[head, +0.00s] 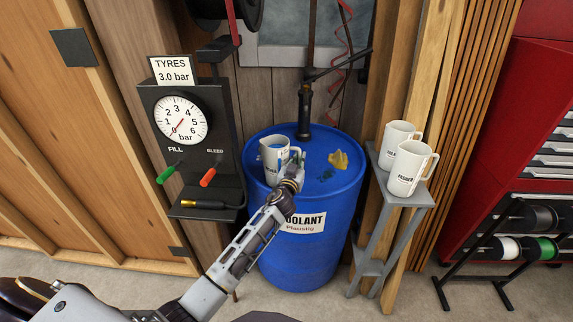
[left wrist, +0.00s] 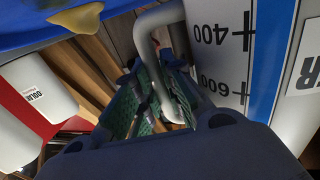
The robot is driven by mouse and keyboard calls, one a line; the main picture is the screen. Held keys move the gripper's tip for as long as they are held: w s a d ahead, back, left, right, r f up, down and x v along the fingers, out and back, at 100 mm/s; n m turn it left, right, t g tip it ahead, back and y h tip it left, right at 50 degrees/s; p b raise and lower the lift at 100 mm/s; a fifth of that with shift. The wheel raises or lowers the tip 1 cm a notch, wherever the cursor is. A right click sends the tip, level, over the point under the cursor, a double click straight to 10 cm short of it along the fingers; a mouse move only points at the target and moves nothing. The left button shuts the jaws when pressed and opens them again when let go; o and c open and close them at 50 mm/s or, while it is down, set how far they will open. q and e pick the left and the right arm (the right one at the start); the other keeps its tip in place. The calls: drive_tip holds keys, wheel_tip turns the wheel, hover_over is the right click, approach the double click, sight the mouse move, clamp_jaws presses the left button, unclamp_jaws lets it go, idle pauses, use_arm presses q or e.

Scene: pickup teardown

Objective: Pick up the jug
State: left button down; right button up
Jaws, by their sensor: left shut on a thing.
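A pale jug (head: 270,165) stands upright on top of the blue coolant drum (head: 320,215), and blue shows in its mouth. My left gripper (head: 295,165) comes up from the front and is at the jug's right side, shut on its handle. In the left wrist view, the green-padded fingers (left wrist: 152,105) are around the jug's grey handle (left wrist: 147,40). The jug's wall (left wrist: 228,45) there has the marks 400 and 600. Two similar jugs (head: 399,135) (head: 408,167) stand on a grey stand (head: 412,196). My right gripper is not in view.
A black pump (head: 305,110) rises from the drum behind the jug. A yellow cloth-like thing (head: 338,160) lies on the drum lid. A tyre gauge panel (head: 183,118) is close on the left. A red cabinet (head: 500,130) and a spool rack (head: 500,262) are at right.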

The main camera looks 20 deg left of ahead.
sight(299, 152)
use_arm(q)
drive_tip(key=shift+r, duration=0.15)
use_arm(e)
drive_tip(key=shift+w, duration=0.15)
use_arm(q)
drive_tip(key=shift+r, duration=0.9)
drive_tip(key=shift+r+p, duration=0.35)
drive_tip(key=shift+r, duration=3.3)
drive_tip(key=shift+r+p, duration=0.25)
drive_tip(key=shift+p, duration=0.05)
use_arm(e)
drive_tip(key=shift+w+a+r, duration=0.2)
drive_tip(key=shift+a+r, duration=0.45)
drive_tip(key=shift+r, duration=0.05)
use_arm(q)
drive_tip(key=shift+r, duration=0.2)
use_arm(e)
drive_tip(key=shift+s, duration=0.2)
